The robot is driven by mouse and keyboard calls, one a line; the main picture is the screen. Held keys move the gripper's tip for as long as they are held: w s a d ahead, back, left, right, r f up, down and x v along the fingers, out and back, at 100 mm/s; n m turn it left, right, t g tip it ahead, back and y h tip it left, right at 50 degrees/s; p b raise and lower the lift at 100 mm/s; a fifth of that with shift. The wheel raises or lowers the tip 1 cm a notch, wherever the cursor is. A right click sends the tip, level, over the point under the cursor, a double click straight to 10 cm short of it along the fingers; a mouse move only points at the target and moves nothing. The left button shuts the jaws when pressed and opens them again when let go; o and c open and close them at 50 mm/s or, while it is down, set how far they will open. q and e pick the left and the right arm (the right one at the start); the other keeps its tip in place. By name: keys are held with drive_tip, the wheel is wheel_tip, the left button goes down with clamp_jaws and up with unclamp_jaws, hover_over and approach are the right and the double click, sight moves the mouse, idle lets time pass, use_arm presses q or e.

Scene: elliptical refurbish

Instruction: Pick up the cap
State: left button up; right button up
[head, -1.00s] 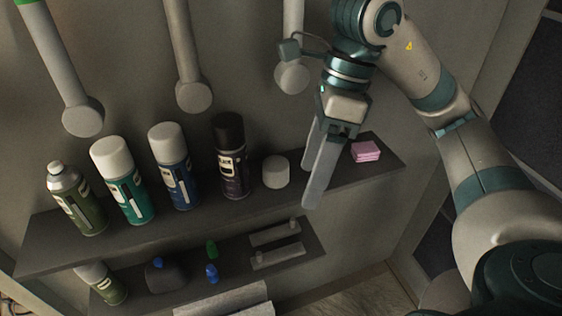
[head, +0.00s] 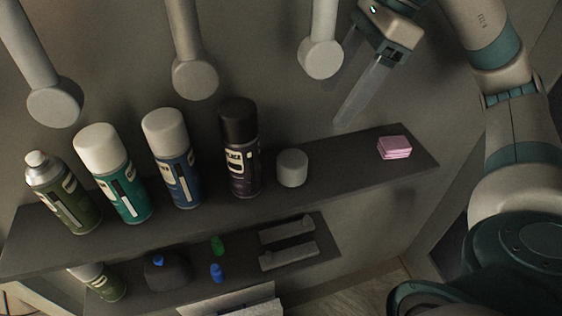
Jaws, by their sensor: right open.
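A light grey cap (head: 292,168) stands on the upper shelf, just right of a black-topped spray can (head: 240,148). My right gripper (head: 355,105) is above the shelf, up and to the right of the cap. Its fingers are open, point down and left, and hold nothing. It is apart from the cap. My left gripper is out of view.
The upper shelf (head: 345,165) also holds several spray cans, one capless at the far left (head: 62,195), and a pink block (head: 394,147). A lower shelf (head: 190,290) carries small items. Grey rods with round ends (head: 320,58) hang above. Shelf between cap and pink block is clear.

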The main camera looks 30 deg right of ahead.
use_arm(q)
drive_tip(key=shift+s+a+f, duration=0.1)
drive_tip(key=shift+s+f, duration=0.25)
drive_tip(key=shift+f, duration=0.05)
use_arm(e)
drive_tip(key=shift+w+d+f, duration=0.25)
drive_tip(key=shift+w+f, duration=0.15)
drive_tip(key=shift+w, duration=0.15)
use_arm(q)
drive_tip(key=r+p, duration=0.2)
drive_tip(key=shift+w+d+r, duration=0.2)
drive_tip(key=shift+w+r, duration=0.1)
use_arm(e)
approach(296, 157)
drive_tip(key=x, duration=0.5)
drive_tip(key=shift+f, duration=0.25)
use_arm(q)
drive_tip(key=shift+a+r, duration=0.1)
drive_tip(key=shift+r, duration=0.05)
use_arm(e)
drive_tip(key=shift+a, duration=0.15)
